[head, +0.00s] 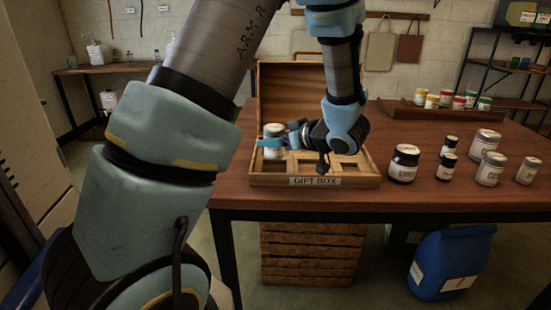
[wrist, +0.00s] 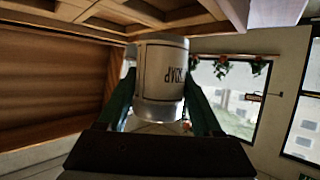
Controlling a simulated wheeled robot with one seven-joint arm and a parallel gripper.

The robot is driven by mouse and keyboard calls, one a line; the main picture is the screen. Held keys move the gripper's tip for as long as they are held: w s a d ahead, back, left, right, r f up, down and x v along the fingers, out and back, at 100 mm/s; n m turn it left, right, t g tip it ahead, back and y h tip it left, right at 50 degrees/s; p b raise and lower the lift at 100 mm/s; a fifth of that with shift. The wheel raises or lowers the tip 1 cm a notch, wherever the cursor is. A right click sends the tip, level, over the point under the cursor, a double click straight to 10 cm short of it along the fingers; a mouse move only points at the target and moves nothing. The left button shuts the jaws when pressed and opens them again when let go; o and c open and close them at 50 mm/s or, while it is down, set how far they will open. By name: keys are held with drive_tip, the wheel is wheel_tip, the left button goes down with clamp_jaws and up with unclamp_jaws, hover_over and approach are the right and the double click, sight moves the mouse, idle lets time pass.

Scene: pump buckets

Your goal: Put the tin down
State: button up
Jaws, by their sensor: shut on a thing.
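The tin (head: 274,131) is a small white-labelled can with metal ends. My gripper (head: 271,143) is shut on it at the left part of the wooden gift box (head: 315,181). In the wrist view the tin (wrist: 161,75) sits between the two green fingers of my gripper (wrist: 160,95), its label lettering upside down. The box has a raised lid at the back and several compartments. In the wrist view the box's dividers (wrist: 150,12) show at the top edge. I cannot tell whether the tin touches the box floor.
A tray of small coloured pots (head: 445,99) is behind.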

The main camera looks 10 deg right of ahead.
sight(281, 154)
drive_tip(key=shift+f, duration=2.15)
drive_tip(key=shift+f, duration=0.2)
drive_tip(key=o, duration=1.5)
drive_tip(key=shift+c, duration=0.2)
drive_tip(key=shift+r, duration=0.15)
drive_tip(key=shift+s+d+r, duration=0.1)
drive_tip(key=shift+s, duration=0.05)
drive_tip(key=v, duration=1.1)
drive_tip(key=shift+s+d, duration=0.2)
drive_tip(key=shift+s, duration=0.1)
